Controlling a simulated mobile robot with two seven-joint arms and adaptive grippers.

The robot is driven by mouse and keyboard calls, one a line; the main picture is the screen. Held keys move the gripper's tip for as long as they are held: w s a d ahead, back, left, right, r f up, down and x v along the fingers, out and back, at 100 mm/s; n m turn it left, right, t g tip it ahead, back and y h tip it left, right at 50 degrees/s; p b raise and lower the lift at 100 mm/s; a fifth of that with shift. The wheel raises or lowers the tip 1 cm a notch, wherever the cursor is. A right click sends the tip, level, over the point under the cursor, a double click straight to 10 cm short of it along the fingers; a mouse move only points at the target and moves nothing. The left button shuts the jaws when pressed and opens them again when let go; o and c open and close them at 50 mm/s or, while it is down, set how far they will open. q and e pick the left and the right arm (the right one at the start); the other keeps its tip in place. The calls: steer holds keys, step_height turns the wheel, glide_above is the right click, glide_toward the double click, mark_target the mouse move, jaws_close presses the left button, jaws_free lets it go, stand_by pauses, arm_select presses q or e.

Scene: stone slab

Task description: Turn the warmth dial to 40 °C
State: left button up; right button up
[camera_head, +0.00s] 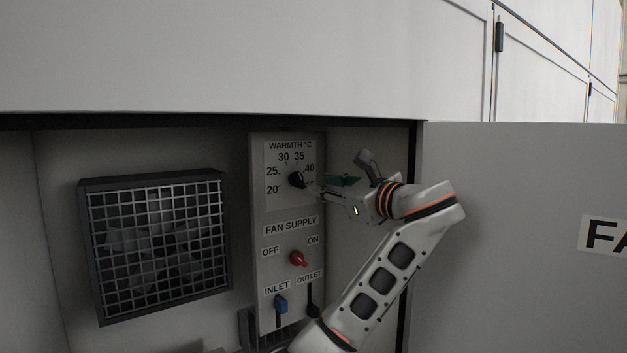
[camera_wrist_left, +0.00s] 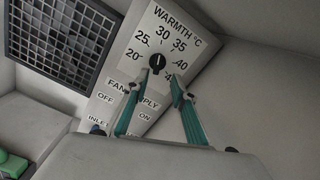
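The warmth dial (camera_head: 296,179) is a small black knob on the upper part of a pale control panel (camera_head: 259,205). Its scale runs from 20 at lower left over the top to 40 at right, and a further, partly hidden mark shows below 40 in the left wrist view. There the knob (camera_wrist_left: 157,63) has a light line, but I cannot tell surely which number it indicates. My left gripper (camera_head: 316,187) is just right of the knob in the head view. In the left wrist view its green fingers (camera_wrist_left: 154,80) are apart, with the knob just beyond and between their tips. My right gripper is not in view.
Below the dial are a red fan supply switch (camera_head: 298,258), a blue inlet lever (camera_head: 281,304) and a black outlet lever (camera_head: 312,299). A caged fan (camera_head: 157,240) is left of the panel. A grey door (camera_head: 520,230) stands at right, and a white overhang (camera_head: 220,60) is above.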

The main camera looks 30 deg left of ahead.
mark_target(301, 179)
arm_select(q)
steer(key=x, duration=0.2)
steer(key=p+x, duration=0.1)
steer(key=x, duration=0.3)
steer(key=shift+s+a+r, duration=0.1)
steer(key=shift+s+r, duration=0.05)
steer(key=shift+s, duration=0.15)
steer(key=shift+w+a, duration=0.1)
steer(key=shift+a, duration=0.35)
steer(key=shift+w, duration=0.1)
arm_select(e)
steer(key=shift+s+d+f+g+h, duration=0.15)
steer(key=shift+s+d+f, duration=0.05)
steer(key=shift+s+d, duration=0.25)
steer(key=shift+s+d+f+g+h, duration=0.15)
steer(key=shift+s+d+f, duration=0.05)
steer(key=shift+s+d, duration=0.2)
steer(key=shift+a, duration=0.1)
arm_select(q)
jaws_close()
